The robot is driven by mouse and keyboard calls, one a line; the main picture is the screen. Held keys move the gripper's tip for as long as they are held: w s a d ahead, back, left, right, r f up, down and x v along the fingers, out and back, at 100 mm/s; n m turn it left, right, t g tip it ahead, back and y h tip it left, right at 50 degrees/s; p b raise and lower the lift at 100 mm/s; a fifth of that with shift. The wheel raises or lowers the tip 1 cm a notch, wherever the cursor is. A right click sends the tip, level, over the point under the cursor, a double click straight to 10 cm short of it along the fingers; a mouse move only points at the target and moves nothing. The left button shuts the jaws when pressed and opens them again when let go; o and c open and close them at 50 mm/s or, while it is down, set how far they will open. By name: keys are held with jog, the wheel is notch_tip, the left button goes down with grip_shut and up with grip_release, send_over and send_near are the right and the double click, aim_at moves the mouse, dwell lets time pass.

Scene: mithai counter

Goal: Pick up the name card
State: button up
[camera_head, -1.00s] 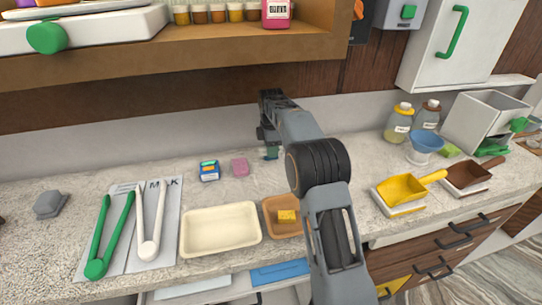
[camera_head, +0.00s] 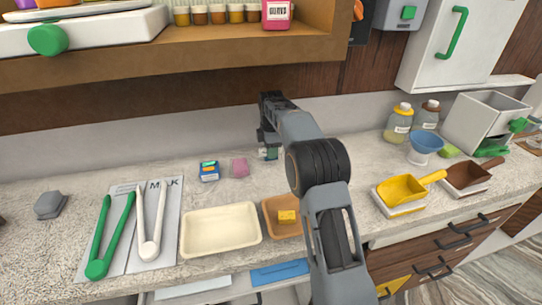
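A small green-and-pale piece (camera_head: 270,154), which may be the name card, shows at the back of the counter, directly below my gripper (camera_head: 267,138). It is too small for any writing to be read. My gripper points down near the back wall, with my arm crossing in front of it. The fingers are dark and partly hidden, so I cannot tell if they are open or shut, or if they touch the piece.
A blue box (camera_head: 209,171) and a pink block (camera_head: 240,168) sit left of my gripper. A cream tray (camera_head: 221,252) and an orange tray (camera_head: 271,229) lie nearer. Tongs are at left, scoops (camera_head: 402,188) at right. A wooden shelf (camera_head: 200,62) overhangs the back.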

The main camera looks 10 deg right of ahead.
grip_shut()
jog(key=shift+r, duration=0.15)
